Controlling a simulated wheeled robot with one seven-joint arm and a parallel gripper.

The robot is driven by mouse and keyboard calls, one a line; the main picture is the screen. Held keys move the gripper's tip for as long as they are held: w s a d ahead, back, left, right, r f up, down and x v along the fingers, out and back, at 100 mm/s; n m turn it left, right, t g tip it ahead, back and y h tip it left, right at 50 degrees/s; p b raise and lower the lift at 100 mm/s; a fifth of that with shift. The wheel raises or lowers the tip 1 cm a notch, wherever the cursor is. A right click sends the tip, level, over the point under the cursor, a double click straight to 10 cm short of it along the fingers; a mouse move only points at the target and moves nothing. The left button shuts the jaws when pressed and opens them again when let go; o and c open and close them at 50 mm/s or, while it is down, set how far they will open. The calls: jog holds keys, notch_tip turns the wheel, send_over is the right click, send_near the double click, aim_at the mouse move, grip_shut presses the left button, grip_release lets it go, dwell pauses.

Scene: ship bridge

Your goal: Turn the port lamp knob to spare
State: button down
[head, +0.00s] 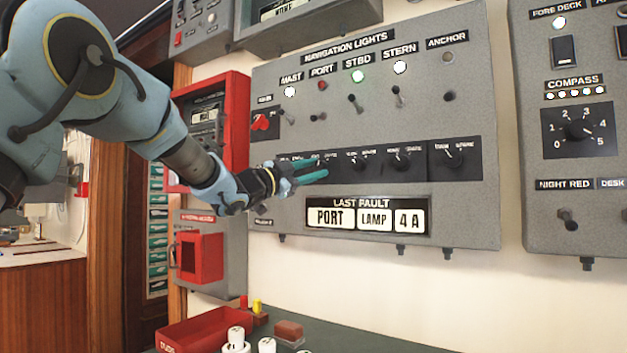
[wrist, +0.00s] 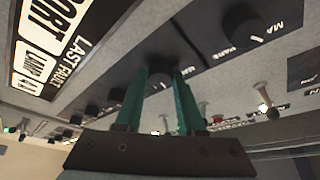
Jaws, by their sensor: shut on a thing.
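The navigation lights panel (head: 375,120) carries a row of dark rotary knobs under its toggle switches. My gripper (head: 322,170), with teal fingers, reaches in from the left to the second knob, under the PORT column. In the head view the fingers hide most of this knob. In the wrist view my gripper (wrist: 158,80) is shut on the port lamp knob (wrist: 159,70), one finger on each side of it. Its pointer and the spare mark beside it cannot be read. The mast knob (wrist: 246,36) is just to the right in the wrist view.
The port indicator (head: 322,85) is dull red, while the starboard one (head: 358,76) glows green. The last fault display (head: 367,216) below reads PORT LAMP 4A. A red cabinet (head: 240,125) stands left of the panel. A red tray (head: 200,325) and white parts lie below.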

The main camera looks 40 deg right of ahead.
jog(key=m+y, duration=0.1)
jog(key=m, duration=0.1)
jog(key=m+g, duration=0.1)
jog(key=m, duration=0.2)
jog(key=shift+w+r+y, duration=0.1)
jog(key=shift+r+y, duration=0.05)
jog(key=shift+y, duration=0.25)
jog(key=shift+m+g, duration=0.3)
jog(key=shift+m, duration=0.1)
jog(key=c, duration=0.5)
grip_release()
jog(key=a+b, duration=0.1)
jog(key=a, duration=0.2)
jog(key=a+f+b, duration=0.1)
jog(key=a, duration=0.3)
jog(key=w+a+b, duration=0.1)
jog(key=a, duration=0.2)
jog(key=shift+w+a+f, duration=0.1)
jog(key=shift+a+f, duration=0.05)
jog(key=shift+a, duration=0.2)
